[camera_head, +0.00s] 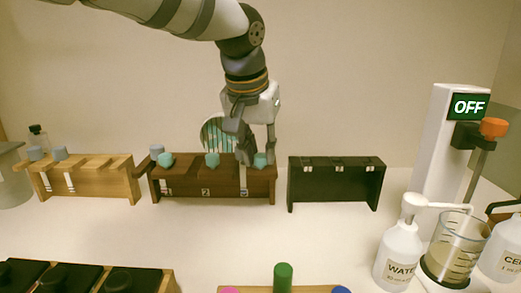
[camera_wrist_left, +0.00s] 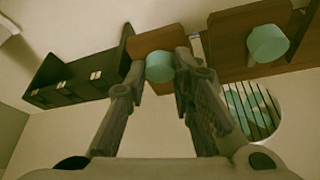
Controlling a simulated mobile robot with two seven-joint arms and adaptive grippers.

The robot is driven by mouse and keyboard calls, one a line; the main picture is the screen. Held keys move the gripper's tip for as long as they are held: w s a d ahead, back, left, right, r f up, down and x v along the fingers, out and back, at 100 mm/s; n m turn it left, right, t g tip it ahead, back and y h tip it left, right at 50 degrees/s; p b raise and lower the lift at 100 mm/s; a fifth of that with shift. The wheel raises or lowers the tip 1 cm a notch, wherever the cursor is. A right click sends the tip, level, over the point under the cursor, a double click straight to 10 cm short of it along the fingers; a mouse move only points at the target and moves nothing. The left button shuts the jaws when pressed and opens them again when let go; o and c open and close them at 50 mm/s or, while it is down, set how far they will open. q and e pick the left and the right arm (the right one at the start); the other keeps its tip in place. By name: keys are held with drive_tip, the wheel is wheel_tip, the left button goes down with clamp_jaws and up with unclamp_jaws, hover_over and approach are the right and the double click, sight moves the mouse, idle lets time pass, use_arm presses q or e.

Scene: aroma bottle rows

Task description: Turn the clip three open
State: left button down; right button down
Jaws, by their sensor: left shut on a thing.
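The dark brown wooden rack (camera_head: 216,187) stands against the back, with labels 1, 2 and 3 on its front. Each position has a teal knob on top. Clip three's teal knob (camera_head: 261,159) is at the rack's right end. My left gripper (camera_head: 257,160) reaches down from above and is shut on this knob. In the left wrist view the knob (camera_wrist_left: 160,67) sits between the fingertips (camera_wrist_left: 160,62). Clip two's knob (camera_head: 212,159) and clip one's knob (camera_head: 165,159) are free. A pale strip (camera_head: 243,178) shows above label 3. My right gripper is out of view.
A light wooden rack (camera_head: 90,183) stands left and a black rack (camera_head: 336,187) right. A round striped disc (camera_head: 217,133) is behind the brown rack. A white stand with an OFF display (camera_head: 469,106), a water bottle (camera_head: 398,250) and a beaker (camera_head: 456,248) are right.

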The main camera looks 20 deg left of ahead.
use_arm(q)
drive_tip(key=m+h, duration=0.1)
drive_tip(key=m, duration=0.2)
drive_tip(key=m+h, duration=0.1)
drive_tip(key=m, duration=0.2)
drive_tip(key=shift+a+g, duration=0.2)
drive_tip(key=shift+g, duration=0.2)
drive_tip(key=m+h, duration=0.1)
drive_tip(key=m, duration=0.1)
drive_tip(key=m+g, duration=0.1)
drive_tip(key=m, duration=0.2)
drive_tip(key=shift+w+h, duration=0.15)
drive_tip(key=shift+h, duration=0.25)
drive_tip(key=shift+m+b, duration=0.3)
drive_tip(key=c, duration=1.4)
unclamp_jaws()
drive_tip(key=shift+g, duration=0.3)
drive_tip(key=v, duration=1.2)
